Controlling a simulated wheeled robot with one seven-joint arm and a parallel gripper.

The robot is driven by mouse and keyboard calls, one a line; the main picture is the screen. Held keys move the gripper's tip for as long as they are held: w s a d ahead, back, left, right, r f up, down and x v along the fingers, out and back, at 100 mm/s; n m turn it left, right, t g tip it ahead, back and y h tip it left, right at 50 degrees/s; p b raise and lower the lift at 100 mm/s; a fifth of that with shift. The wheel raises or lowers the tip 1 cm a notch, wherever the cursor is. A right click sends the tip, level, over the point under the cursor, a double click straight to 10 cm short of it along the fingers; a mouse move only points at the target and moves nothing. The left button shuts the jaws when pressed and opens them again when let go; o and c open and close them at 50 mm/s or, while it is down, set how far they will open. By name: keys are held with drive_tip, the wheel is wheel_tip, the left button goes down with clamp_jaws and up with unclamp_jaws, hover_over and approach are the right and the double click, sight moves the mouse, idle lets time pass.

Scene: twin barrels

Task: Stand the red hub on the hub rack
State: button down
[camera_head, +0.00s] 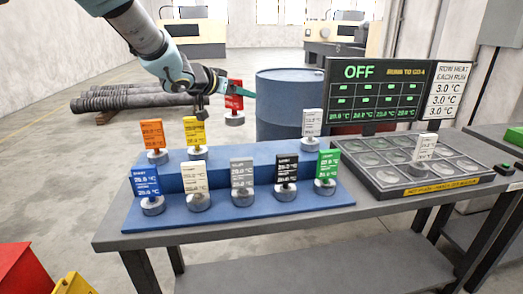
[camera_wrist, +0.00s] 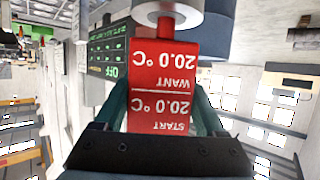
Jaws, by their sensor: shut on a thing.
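The red hub (camera_head: 234,98), a red label plate on a round grey base, is held in the air above the back step of the hub rack. My gripper (camera_head: 226,88) is shut on its plate from the left side. In the wrist view the red hub (camera_wrist: 162,85) fills the middle, its lettering upside down, reading 20.0 °C twice. The blue two-step hub rack (camera_head: 262,213) stands on the table. Its back step holds the orange hub (camera_head: 153,135), the yellow hub (camera_head: 195,131) and a light grey hub (camera_head: 311,123). A bare stretch lies between the last two, below the red hub.
Blue, cream, grey, black and green hubs fill the front step. A grey tray (camera_head: 363,182) with round wells stands right of the rack, with one pale hub (camera_head: 425,147) in it. A blue barrel (camera_head: 282,105) and a dark OFF board (camera_head: 372,88) rise behind.

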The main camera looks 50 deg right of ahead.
drive_tip(key=f, duration=0.5)
drive_tip(key=shift+s+d, duration=0.1)
drive_tip(key=shift+s, duration=0.2)
drive_tip(key=shift+w+f, duration=0.1)
drive_tip(key=shift+f, duration=2.25)
drive_tip(key=shift+f, duration=0.1)
unclamp_jaws()
drive_tip(key=shift+f, duration=0.1)
drive_tip(key=b+v, duration=0.2)
drive_tip(key=v, duration=1)
